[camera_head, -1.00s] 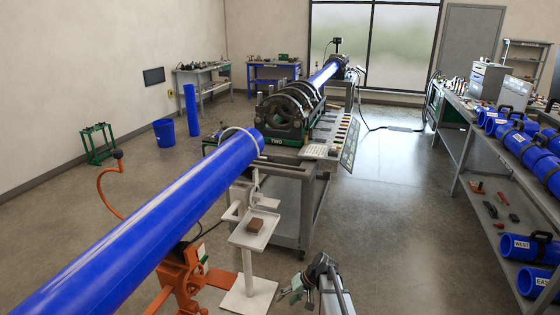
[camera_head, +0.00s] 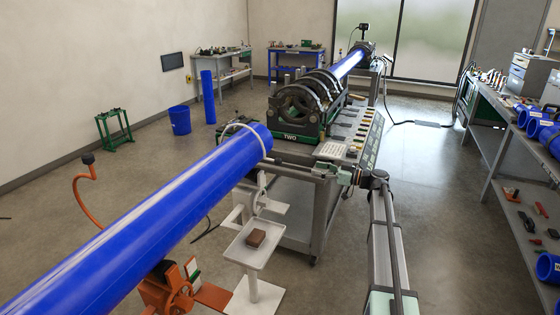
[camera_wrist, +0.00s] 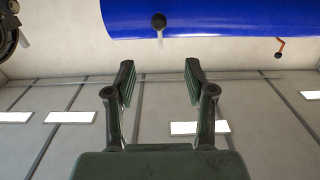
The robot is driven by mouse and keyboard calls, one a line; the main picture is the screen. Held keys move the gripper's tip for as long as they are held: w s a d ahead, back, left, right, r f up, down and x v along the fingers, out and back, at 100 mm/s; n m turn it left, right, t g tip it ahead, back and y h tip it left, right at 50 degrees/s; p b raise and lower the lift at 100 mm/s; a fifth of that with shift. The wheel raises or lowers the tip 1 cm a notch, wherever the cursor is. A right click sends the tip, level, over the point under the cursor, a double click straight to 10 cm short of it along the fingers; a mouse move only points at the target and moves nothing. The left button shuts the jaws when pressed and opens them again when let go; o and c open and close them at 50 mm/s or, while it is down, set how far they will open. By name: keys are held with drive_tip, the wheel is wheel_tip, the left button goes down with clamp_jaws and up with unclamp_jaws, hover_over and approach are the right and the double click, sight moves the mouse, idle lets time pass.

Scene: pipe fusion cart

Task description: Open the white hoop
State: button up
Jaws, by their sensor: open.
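The white hoop (camera_head: 240,127) arches over the large blue pipe (camera_head: 150,210) near its far end in the head view. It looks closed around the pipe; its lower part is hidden. My gripper (camera_head: 285,162) is just right of the pipe end, reaching in from the right. In the wrist view my gripper (camera_wrist: 159,70) is open and empty, fingers pointing towards the blue pipe (camera_wrist: 220,18). A black knob (camera_wrist: 159,20) with a short white stem shows against the pipe, between and beyond the fingertips, apart from them. I cannot tell whether it belongs to the hoop.
A white stand with a tray (camera_head: 248,249) holding a brown block is below the pipe end. The fusion machine (camera_head: 305,110) on its grey cart is behind. An orange stand (camera_head: 170,290) is under the pipe. A workbench (camera_head: 490,150) stands right.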

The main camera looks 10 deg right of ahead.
sight(281, 161)
drive_tip(key=p+x, duration=0.5)
drive_tip(key=x, duration=1.2)
drive_tip(key=shift+w+p, duration=0.1)
drive_tip(key=shift+p, duration=0.3)
drive_tip(key=shift+a, duration=0.1)
clamp_jaws()
